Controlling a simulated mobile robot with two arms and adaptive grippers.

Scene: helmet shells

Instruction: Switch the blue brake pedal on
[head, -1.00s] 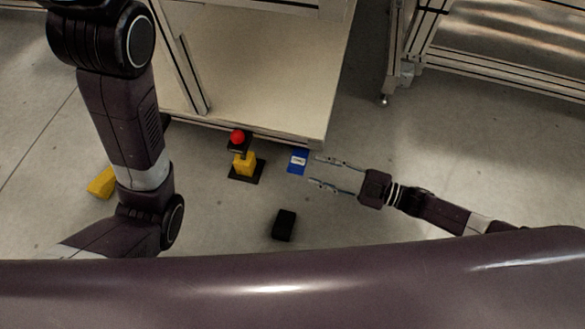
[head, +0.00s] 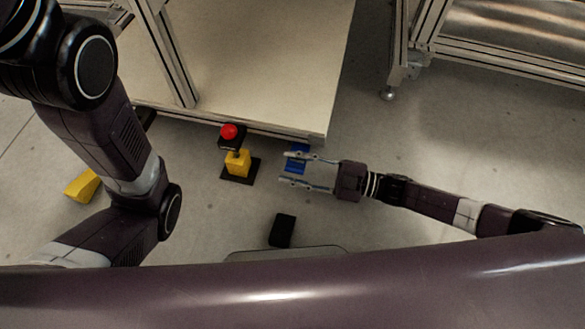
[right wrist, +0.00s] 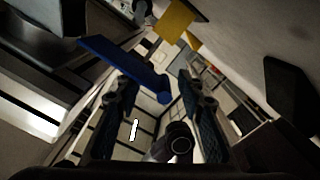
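The blue brake pedal (head: 297,167) lies on the floor by the front right corner of the table, partly covered by my right gripper's fingers. In the right wrist view the blue pedal (right wrist: 118,62) is a slanted blue bar just beyond the fingers, nearer the left one. My right gripper (head: 285,168) is open, its two fingers apart and pointing left over the pedal; nothing is held. I cannot tell whether it touches the pedal. Its fingers also show apart in the right wrist view (right wrist: 155,82). My left arm is at the left; its gripper is out of view.
A black block (head: 282,231) and a yellow wedge (head: 82,186) lie on the floor. The table (head: 260,60) overhangs behind.

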